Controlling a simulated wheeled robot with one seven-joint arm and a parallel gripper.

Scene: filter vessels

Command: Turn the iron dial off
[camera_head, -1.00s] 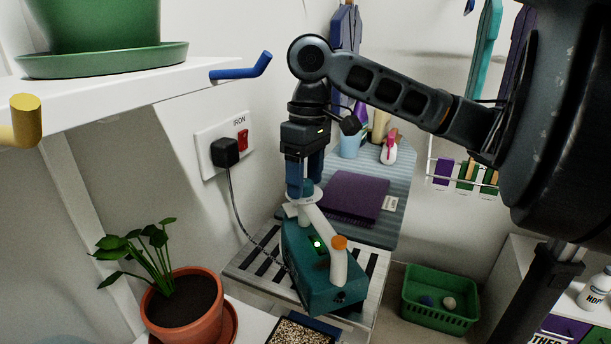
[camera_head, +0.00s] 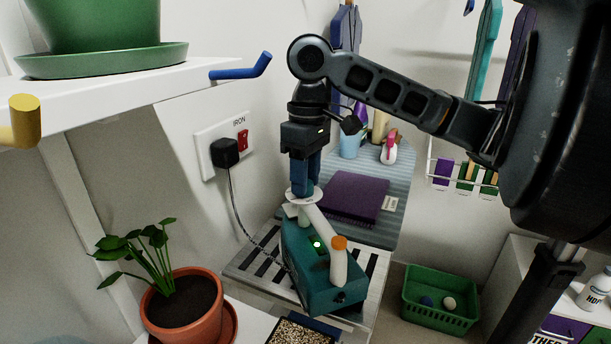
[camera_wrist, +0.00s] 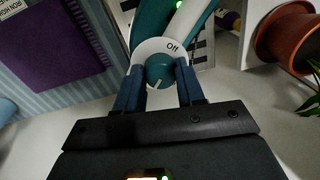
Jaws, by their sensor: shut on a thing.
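The teal iron (camera_head: 322,272) stands on a slatted rest, with a white handle (camera_head: 327,228), an orange cap and a lit green light (camera_head: 317,244). Its round teal dial (camera_wrist: 158,70) sits on a white disc (camera_wrist: 146,47) with partly visible lettering. A pale pointer mark on the dial faces toward my gripper's body in the wrist view. My gripper (camera_wrist: 159,76) is shut on the dial, one blue finger on each side. In the head view my gripper (camera_head: 304,190) comes down from above and hides most of the dial.
The wall plate marked IRON holds a black plug (camera_head: 225,152) and a red switch (camera_head: 243,140). The iron's cord hangs left of the iron. A potted plant (camera_head: 181,310) stands left, a folded purple cloth (camera_head: 350,196) lies behind on the ironing board, and a green basket (camera_head: 439,315) is right.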

